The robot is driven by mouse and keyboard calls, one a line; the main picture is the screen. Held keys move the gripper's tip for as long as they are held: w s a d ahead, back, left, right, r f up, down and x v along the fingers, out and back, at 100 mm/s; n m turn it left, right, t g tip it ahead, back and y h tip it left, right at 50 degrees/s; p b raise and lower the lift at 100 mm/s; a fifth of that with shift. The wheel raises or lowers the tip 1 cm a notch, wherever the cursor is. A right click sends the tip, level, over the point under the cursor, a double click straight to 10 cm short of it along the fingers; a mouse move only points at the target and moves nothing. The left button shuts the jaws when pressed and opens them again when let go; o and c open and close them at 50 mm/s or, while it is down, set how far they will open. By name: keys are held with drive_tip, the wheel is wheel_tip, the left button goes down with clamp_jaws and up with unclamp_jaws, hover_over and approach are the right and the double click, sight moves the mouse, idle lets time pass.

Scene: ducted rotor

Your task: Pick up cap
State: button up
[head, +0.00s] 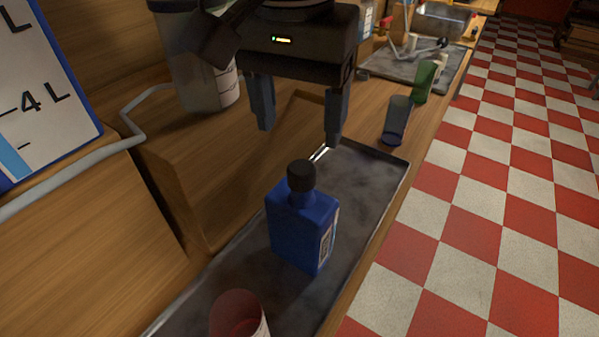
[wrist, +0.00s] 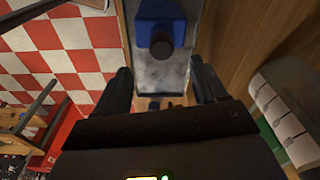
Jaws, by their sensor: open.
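The black cap (head: 301,175) sits on top of a blue bottle (head: 302,232) that stands upright on a grey metal tray (head: 365,180). In the wrist view the cap (wrist: 161,46) shows from above at the upper middle, with the blue bottle (wrist: 150,12) around it. My gripper (head: 299,128) is open and empty, above and behind the cap in the head view. Its two fingers are apart and touch nothing. In the wrist view the fingers of my gripper (wrist: 162,90) lie either side of the tray, below the cap in the picture.
A red cup (head: 240,315) stands on the tray in front of the bottle. A blue cup (head: 396,120) and a green cup (head: 424,80) stand beyond the tray. A large clear container (head: 195,70) is behind, left of my gripper. A wooden box (head: 225,165) borders the tray's left.

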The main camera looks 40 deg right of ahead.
sight(302, 167)
drive_tip(key=shift+d+f, duration=0.2)
drive_tip(key=shift+d, duration=0.05)
drive_tip(key=shift+w+d+f+p, duration=0.15)
drive_tip(key=shift+f+p, duration=0.1)
drive_tip(key=shift+f, duration=0.95)
drive_tip(key=shift+w+d+f+p, duration=0.1)
drive_tip(key=shift+f+p, duration=0.1)
drive_tip(key=shift+f, duration=1.05)
drive_tip(key=shift+w+d+f+p, duration=0.15)
drive_tip(key=shift+f+p, duration=0.1)
drive_tip(key=shift+f, duration=0.95)
drive_tip(key=shift+a, duration=0.1)
drive_tip(key=c, duration=1.1)
drive_tip(key=shift+r, duration=0.1)
